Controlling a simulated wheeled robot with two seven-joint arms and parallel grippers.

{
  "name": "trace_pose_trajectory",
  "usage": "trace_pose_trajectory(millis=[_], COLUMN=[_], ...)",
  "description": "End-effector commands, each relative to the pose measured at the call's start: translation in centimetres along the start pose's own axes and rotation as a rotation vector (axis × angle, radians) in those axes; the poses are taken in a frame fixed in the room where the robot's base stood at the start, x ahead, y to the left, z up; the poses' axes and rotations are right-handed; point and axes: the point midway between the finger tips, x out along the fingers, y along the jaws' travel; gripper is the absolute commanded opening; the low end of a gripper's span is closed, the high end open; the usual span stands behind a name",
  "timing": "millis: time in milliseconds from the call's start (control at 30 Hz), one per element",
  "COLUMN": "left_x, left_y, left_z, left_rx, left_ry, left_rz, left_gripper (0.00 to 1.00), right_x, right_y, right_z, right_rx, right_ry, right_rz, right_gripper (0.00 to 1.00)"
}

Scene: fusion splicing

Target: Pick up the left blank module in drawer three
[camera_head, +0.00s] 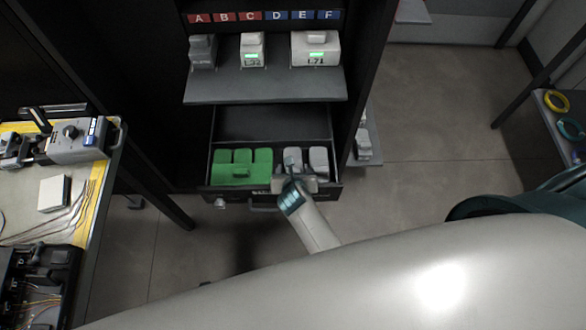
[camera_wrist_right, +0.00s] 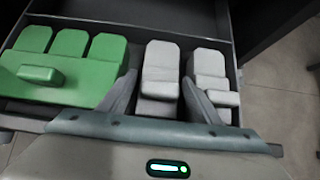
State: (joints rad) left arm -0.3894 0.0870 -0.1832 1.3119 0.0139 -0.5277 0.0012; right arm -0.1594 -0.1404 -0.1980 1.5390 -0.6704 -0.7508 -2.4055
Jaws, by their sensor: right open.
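The open drawer (camera_head: 274,146) holds green modules on its left and two grey blank modules on its right. The left blank module (camera_head: 292,160) also shows in the right wrist view (camera_wrist_right: 161,62), standing between the fingers of my right gripper (camera_wrist_right: 160,95). My right gripper (camera_head: 293,178) is open, with one finger on each side of this module; whether they touch it I cannot tell. The right blank module (camera_head: 318,160) stands just right of it and also shows in the right wrist view (camera_wrist_right: 209,66). My left gripper is not in view.
The green modules (camera_head: 241,166) stand close left of the right gripper. Above the drawer, a shelf (camera_head: 265,88) carries several grey devices under letter labels A to F. A workbench (camera_head: 84,190) with equipment stands at left. Floor at right is clear.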

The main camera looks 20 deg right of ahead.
Motion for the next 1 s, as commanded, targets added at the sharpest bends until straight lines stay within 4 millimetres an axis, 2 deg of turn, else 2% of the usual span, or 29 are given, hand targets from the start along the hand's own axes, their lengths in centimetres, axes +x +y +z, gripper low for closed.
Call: trace_pose_trajectory(millis=[367,500,533,833,1000], left_x=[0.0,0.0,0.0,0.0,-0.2], left_y=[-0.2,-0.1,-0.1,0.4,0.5], left_z=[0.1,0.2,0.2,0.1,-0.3], left_rx=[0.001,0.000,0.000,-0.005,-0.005], left_ry=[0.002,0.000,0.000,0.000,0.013], left_rz=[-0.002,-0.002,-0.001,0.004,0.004], left_gripper=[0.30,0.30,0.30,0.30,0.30], right_x=[-0.1,-0.1,-0.1,-0.2,-0.9], right_y=[0.0,0.0,0.0,0.0,0.0], right_z=[0.0,0.0,0.0,0.1,1.0], right_rx=[0.000,-0.001,-0.001,-0.001,-0.001], right_ry=[0.000,0.000,0.000,-0.001,-0.004], right_rz=[0.000,0.000,0.000,0.000,0.000], right_gripper=[0.58,0.27,0.23,0.23,0.23])
